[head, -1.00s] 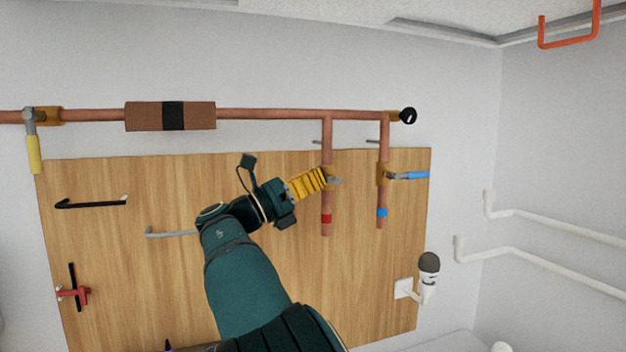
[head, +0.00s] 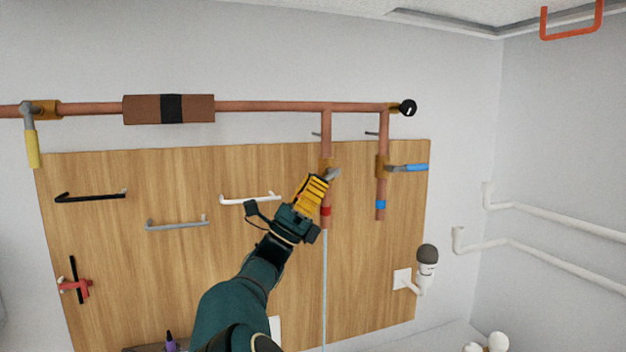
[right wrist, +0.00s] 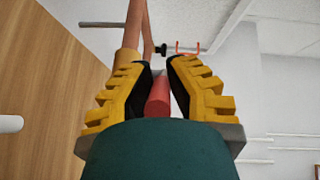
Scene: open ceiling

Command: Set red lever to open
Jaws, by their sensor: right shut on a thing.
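My right gripper (head: 316,187) is shut on the red lever, on the copper pipe with a red band (head: 326,211). In the head view the yellow fingers hide the lever's handle, but its grey metal end (head: 333,174) shows at the valve (head: 326,164). In the right wrist view the red lever (right wrist: 157,98) lies between the two yellow fingers (right wrist: 160,68). The gripper reaches up from the lower left, so the lever appears to slant down to the left. A thin pale blue stream (head: 324,290) runs down from the pipe's lower end. My left gripper is not in view.
A blue lever (head: 411,168) points right on the neighbouring pipe. A yellow lever (head: 32,148) hangs down at far left. Black (head: 91,196), grey (head: 177,223) and white (head: 249,199) handles and a red valve (head: 76,286) are on the wooden board (head: 150,270).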

